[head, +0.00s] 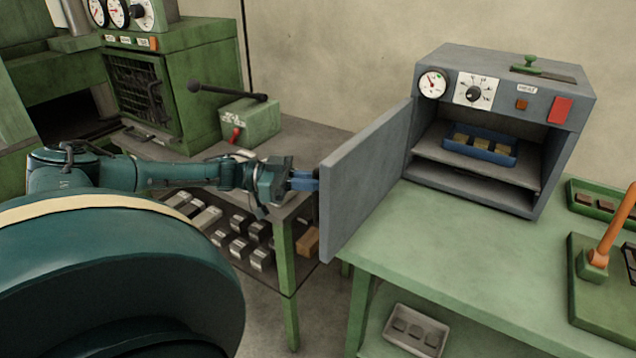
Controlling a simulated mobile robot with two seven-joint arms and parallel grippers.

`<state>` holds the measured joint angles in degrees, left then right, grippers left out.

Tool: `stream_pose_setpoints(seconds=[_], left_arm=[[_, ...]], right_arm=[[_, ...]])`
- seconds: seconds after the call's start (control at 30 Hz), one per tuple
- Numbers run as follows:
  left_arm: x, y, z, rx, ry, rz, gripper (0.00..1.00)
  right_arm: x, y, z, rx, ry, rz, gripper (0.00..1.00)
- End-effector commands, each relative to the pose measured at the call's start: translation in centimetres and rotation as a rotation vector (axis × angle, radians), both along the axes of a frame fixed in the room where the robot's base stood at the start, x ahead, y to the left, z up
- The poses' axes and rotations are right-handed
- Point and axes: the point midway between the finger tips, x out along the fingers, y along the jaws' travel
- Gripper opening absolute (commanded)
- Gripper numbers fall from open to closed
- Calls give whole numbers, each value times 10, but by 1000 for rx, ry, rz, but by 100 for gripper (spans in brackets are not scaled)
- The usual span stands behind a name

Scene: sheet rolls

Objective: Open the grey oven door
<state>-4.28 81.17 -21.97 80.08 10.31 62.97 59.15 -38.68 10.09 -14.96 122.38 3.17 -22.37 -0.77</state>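The grey oven (509,125) stands on the green table at the right. Its door (366,184) is swung wide open to the left, hinged at the oven's left side. The inside shows a shelf (474,165) bearing a blue tray (480,148) with several tan blocks. My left arm comes in from the left, and its gripper (304,180) is at the door's outer left edge. The fingertips are partly hidden behind the door, so I cannot tell whether they are shut or hold a handle. My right gripper is out of view.
The green table (470,255) is clear in front of the oven. A green tray (592,200) and an orange-handled tool (606,245) sit at the right. A grey tray (417,330) lies below. A green machine with a black lever (228,92) stands behind my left arm.

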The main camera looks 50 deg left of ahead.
Motion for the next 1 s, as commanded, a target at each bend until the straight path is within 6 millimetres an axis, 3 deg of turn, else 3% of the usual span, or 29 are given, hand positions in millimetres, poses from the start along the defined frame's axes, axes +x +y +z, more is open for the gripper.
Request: stream_pose_setpoints(seconds=[0.43, 0.47, 0.63, 1.0], left_arm=[[1, 2, 0, 1, -1, 4, 0], [1, 2, 0, 1, -1, 5, 15], [1, 2, 0, 1, -1, 3, 29], [-5, 9, 0, 3, 3, 2, 29]], right_arm=[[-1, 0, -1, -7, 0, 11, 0], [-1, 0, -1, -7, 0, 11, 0], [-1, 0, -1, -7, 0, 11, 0], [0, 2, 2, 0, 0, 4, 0]])
